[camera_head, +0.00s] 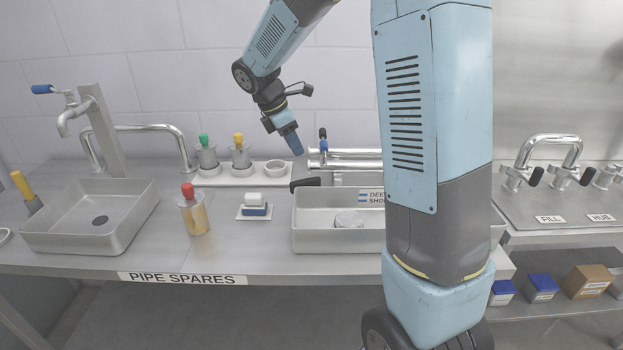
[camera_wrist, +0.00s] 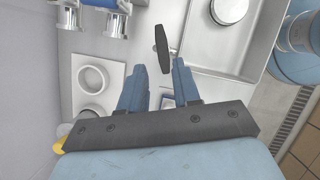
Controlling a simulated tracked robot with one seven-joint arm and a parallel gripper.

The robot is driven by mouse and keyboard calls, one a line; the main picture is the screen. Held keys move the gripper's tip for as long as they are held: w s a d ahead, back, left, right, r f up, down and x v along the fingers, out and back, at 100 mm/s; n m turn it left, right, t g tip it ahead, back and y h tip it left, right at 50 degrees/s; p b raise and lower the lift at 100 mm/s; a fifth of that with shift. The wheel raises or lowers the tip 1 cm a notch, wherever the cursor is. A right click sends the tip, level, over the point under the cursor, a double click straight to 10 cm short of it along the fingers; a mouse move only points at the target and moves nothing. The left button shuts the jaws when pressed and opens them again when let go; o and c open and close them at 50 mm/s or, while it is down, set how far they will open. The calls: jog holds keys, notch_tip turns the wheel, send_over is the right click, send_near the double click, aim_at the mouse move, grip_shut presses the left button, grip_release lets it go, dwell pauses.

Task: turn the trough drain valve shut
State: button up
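The steel trough (camera_head: 310,236) stands on the bench in the middle of the head view. A black lever (camera_head: 305,184) sticks out at its back left corner and looks like the drain valve handle. In the wrist view the lever (camera_wrist: 162,48) stands just beyond my fingertips, beside the trough wall (camera_wrist: 187,38). My gripper (camera_head: 291,145) is above and slightly left of the lever, pointing down. In the wrist view my gripper (camera_wrist: 158,72) has its two blue fingers apart with nothing between them. The valve body below the lever is not clearly visible.
Steel pipes (camera_head: 352,153) with a blue-handled valve (camera_head: 323,142) run behind the trough. A holder plate (camera_head: 240,180) with capped fittings stands to the left. A red-topped bottle (camera_head: 193,212) and a blue-white block (camera_head: 254,205) stand in front. My arm hides the trough's right part.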

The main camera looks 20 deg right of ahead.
aim_at(312, 179)
jog(key=x, duration=1.3)
jog(key=shift+c, duration=0.2)
